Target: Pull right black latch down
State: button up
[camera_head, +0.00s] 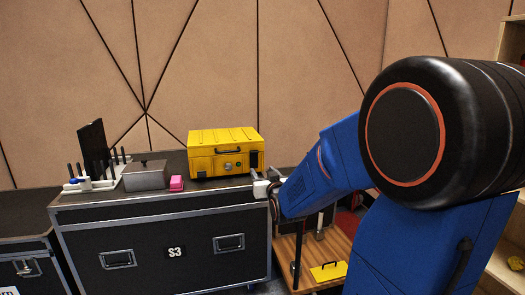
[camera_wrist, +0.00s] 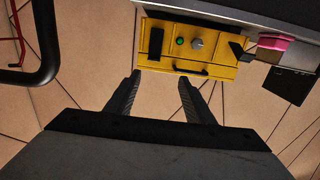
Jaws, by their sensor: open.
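A yellow case (camera_head: 225,142) stands shut on a black flight case, its front facing me. Its right black latch (camera_head: 254,160) lies flat against the front. The wrist view shows the yellow case (camera_wrist: 190,62) upside down, so that latch (camera_wrist: 155,42) is at the left there. The other black latch (camera_wrist: 238,50) juts out at an angle from the case. A knob, a green button and a black handle are between them. In the head view my gripper (camera_head: 264,186) is right of the case, partly hidden by my arm.
A wooden cart (camera_head: 325,250) stands at the right.

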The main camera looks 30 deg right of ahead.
jog(key=w+d, duration=0.1)
jog(key=d, duration=0.1)
send_near(255, 153)
jog(key=shift+t, duration=0.3)
jog(key=x, duration=0.8)
jog(key=shift+w+d+f, duration=0.15)
jog(key=shift+w+f, duration=0.05)
jog(key=shift+w, duration=0.15)
grip_shut()
